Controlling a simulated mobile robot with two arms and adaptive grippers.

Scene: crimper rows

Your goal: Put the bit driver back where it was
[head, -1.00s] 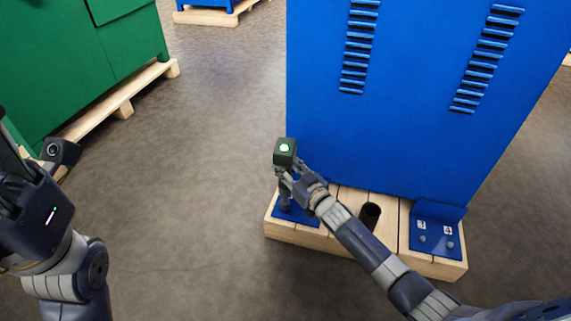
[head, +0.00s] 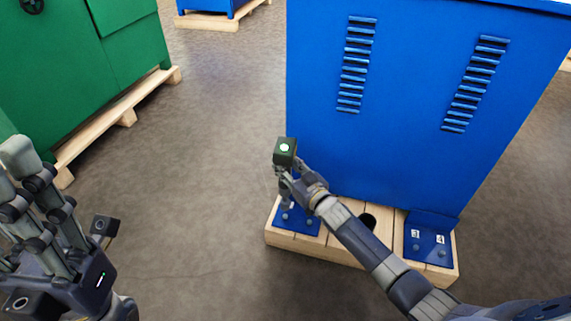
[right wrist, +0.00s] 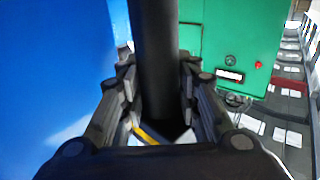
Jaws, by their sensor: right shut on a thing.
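The bit driver (head: 284,150) is upright in my right gripper (head: 284,180). Its dark boxy top with a lit green spot shows above the fingers in the head view. In the right wrist view its black shaft (right wrist: 156,60) stands between the two fingers, which are shut on it. The gripper is over the left blue plate (head: 296,220) on the wooden base. The lower end of the driver is hidden by the fingers, so I cannot tell whether it touches the plate. My left gripper (head: 28,180) is raised at the left edge, partly cut off, with nothing visible in it.
The tall blue cabinet (head: 400,110) stands just behind my right gripper on a wooden pallet (head: 340,250). A green cabinet (head: 100,70) stands far left. Floor between is clear.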

